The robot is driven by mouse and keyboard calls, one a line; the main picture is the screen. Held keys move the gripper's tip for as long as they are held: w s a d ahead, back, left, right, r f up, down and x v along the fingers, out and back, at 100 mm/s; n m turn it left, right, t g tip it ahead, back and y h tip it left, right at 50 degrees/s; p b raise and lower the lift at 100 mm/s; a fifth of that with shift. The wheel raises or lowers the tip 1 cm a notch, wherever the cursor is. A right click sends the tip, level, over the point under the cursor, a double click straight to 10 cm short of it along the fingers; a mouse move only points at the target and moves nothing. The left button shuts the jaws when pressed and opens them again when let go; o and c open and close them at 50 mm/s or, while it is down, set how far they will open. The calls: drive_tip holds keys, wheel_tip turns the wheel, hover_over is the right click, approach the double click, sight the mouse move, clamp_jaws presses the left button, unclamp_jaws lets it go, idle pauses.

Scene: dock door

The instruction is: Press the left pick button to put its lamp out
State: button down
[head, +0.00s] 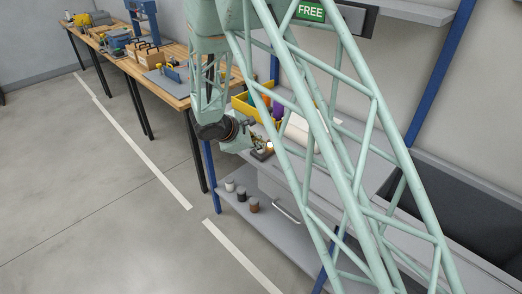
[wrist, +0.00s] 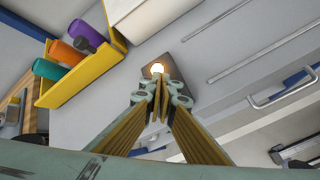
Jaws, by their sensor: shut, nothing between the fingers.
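A lit button lamp (wrist: 158,67) glows white on a dark square plate (wrist: 178,60) on the grey shelf surface in the wrist view. In the head view the lamp (head: 269,147) shows beside my wrist, partly crowded by my arm. My gripper (wrist: 157,88) is shut and empty, its fingertips together, just below the lamp in the wrist picture and overlapping the plate's lower edge. I cannot tell whether the tips touch the button. In the head view the fingers are small and mostly hidden by my wrist. No second button is clearly visible.
A yellow bin (wrist: 88,77) with purple, orange and green bottles stands left of the button. A white object (wrist: 138,14) lies beyond it. Several small jars (head: 241,194) stand on the lower shelf. A wooden bench (head: 170,83) is at the left.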

sight(261, 151)
drive_tip(key=shift+f+b, duration=0.5)
drive_tip(key=shift+b, duration=0.2)
idle(0.4)
drive_tip(key=shift+r, duration=0.55)
idle(0.4)
drive_tip(key=shift+r+p, duration=1.05)
drive_tip(key=shift+r, duration=1.9)
drive_tip(key=shift+r, duration=0.1)
